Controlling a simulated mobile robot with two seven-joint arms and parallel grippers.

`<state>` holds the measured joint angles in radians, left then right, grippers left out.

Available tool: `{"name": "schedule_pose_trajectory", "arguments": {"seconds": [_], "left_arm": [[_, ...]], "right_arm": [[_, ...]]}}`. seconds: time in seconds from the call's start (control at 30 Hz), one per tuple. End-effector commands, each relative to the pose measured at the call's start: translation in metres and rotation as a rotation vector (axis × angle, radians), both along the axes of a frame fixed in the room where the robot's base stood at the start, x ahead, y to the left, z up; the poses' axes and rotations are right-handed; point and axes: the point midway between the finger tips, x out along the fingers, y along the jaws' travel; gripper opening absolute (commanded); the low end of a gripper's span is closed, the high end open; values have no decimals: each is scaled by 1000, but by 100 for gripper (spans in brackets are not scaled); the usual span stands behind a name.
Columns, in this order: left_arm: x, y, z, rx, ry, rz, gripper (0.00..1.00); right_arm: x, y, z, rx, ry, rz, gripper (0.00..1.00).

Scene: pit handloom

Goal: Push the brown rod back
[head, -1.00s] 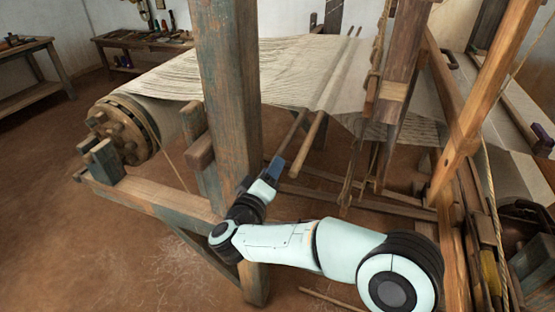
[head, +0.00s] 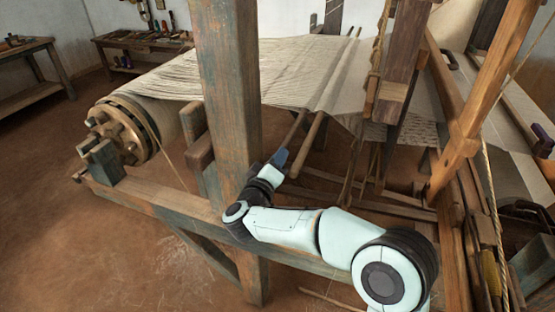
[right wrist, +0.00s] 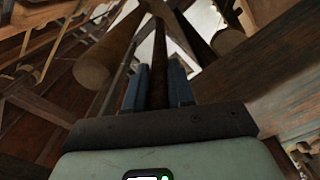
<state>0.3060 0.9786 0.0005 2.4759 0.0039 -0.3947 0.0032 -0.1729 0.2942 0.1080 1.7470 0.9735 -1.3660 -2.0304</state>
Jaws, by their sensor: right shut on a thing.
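The brown rod (head: 294,127) is the darker of two rods that stick out from under the stretched warp, behind the thick post. My right gripper (head: 279,158) is at its near end, with the arm reaching in from the lower right. In the right wrist view the dark rod (right wrist: 159,65) runs away between the two blue fingers of the gripper (right wrist: 157,90), which are shut on it. The rod's near end is hidden by the gripper. My left gripper is not in view.
A lighter tan rod (head: 309,143) lies close beside, on the right; its blunt end (right wrist: 92,72) shows left of the fingers in the wrist view. The thick post (head: 230,90) stands just left of my gripper. Loom beams (head: 390,207) lie to the right.

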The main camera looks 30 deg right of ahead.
Motion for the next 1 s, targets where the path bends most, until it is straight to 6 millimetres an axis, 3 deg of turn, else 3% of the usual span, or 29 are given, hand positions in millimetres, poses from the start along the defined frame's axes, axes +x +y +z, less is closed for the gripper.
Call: {"name": "schedule_pose_trajectory", "arguments": {"seconds": [0.4, 0.77, 0.8, 0.83, 1.0], "left_arm": [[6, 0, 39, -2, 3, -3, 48], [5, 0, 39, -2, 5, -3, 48], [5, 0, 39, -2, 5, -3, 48], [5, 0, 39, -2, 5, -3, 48], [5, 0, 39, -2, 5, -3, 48]], "right_arm": [[33, 28, 3, 1, 1, 1, 0], [36, 32, 1, -1, -3, 6, 0], [36, 32, 1, 0, -4, 6, 36], [36, 32, 1, 0, -4, 6, 46], [36, 32, 0, 0, -1, 4, 48]]}}
